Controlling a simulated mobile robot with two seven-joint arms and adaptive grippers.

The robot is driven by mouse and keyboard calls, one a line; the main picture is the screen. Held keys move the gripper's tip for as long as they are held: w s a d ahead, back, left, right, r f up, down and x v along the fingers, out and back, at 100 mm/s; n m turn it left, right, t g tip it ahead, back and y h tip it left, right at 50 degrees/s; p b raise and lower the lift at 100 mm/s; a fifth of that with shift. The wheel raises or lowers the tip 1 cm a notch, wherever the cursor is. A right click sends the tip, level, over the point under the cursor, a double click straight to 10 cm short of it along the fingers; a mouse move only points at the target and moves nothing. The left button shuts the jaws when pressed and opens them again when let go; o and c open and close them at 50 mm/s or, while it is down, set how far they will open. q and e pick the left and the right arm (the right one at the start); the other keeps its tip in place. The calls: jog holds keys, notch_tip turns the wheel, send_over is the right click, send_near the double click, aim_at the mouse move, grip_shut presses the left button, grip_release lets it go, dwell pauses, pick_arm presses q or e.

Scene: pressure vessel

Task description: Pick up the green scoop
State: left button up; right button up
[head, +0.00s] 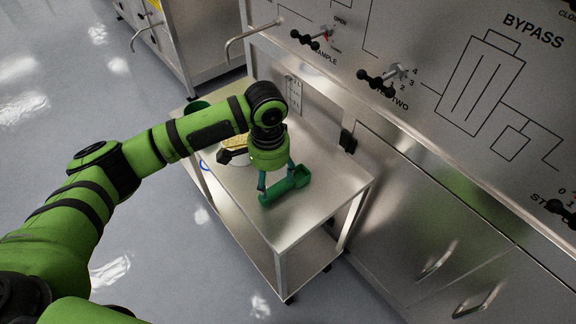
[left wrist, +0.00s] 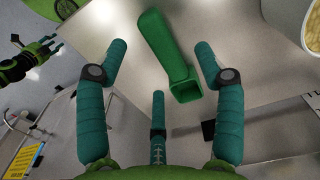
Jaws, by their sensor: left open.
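The green scoop (head: 296,184) lies on the metal cart top, near its right part in the head view. In the left wrist view the scoop (left wrist: 162,45) runs from the top middle down to its hollow, squarish end, which faces the camera. My left gripper (head: 277,180) points down over the scoop with its teal fingers spread. In the left wrist view the scoop shows between the two side fingers, with visible gaps and no clear contact. My right gripper (left wrist: 45,47) appears small at the left of that view; its finger state is unclear.
A white container with yellow contents (left wrist: 312,30) stands beside the scoop, partly hidden by my left gripper in the head view. A dark green cup (head: 197,107) is at the cart's far end. The steel panel with valve handles (head: 385,78) rises behind the cart (head: 325,195).

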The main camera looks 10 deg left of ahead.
aim_at(271, 194)
pick_arm(q)
jog(key=shift+s+a+f, duration=0.1)
jog(key=shift+s+f, duration=0.05)
jog(key=shift+f, duration=0.05)
jog(key=shift+s+f+p, duration=0.4)
jog(key=shift+s+f, duration=0.15)
jog(key=shift+s, duration=0.15)
notch_tip(271, 194, down, 3)
jog(key=shift+w+r+p, duration=0.15)
jog(key=shift+p, duration=0.15)
jog(key=shift+w+f, duration=0.2)
jog(key=shift+f, duration=0.7)
jog(key=shift+c, duration=0.4)
jog(key=c, duration=1.2)
jog(key=shift+r, duration=0.1)
pick_arm(e)
jog(key=shift+g, duration=0.3)
jog(key=s, duration=0.2)
jog(key=s+r, duration=0.1)
jog(key=s, duration=0.2)
jog(key=shift+r, duration=0.1)
